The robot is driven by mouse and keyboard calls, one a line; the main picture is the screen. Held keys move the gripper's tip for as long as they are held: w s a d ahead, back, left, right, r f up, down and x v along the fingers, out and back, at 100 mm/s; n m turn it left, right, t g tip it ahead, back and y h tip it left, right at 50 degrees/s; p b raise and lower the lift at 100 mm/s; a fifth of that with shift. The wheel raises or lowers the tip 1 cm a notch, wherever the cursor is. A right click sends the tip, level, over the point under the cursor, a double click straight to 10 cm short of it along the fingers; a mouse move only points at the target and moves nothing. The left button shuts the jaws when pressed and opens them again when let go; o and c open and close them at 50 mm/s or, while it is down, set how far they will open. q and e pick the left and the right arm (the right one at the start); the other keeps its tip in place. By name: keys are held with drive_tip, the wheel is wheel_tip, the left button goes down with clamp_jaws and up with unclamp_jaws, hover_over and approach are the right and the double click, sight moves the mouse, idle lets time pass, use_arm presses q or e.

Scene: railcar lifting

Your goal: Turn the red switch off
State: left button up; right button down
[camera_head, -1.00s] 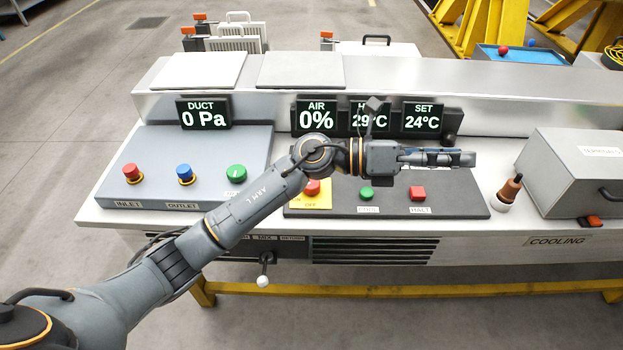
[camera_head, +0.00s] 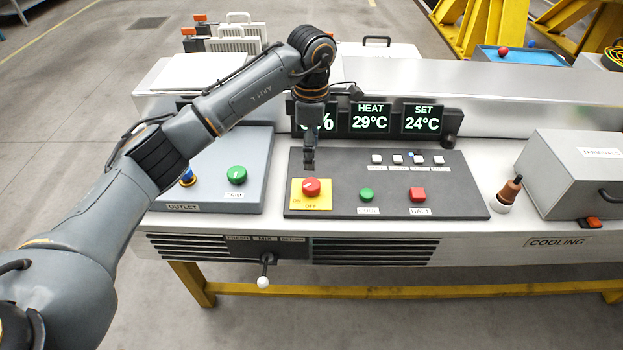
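The red switch (camera_head: 311,187) is a round red knob on a yellow plate (camera_head: 326,201) marked ON and OFF, at the left end of the dark control panel (camera_head: 445,190). A pale mark shows on the knob's face. My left gripper (camera_head: 309,166) points down just behind the switch in the picture, apart from it as far as I can tell. Its fingers look close together and hold nothing that I can see. Whether they are fully shut is too small to tell. My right gripper is not in view.
A green button (camera_head: 366,194) and a red button (camera_head: 417,194) sit right of the switch. Small white switches (camera_head: 409,159) line the panel's back. Displays (camera_head: 423,118) stand behind. A green knob (camera_head: 236,175) is on the left panel. A lever (camera_head: 263,270) hangs in front.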

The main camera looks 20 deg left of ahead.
sight(312, 184)
use_arm(q)
wheel_tip(312, 184, down, 10)
drive_tip(key=shift+f+p, duration=0.2)
drive_tip(key=shift+p, duration=0.4)
drive_tip(key=c, duration=1.1)
drive_tip(key=shift+c, duration=0.2)
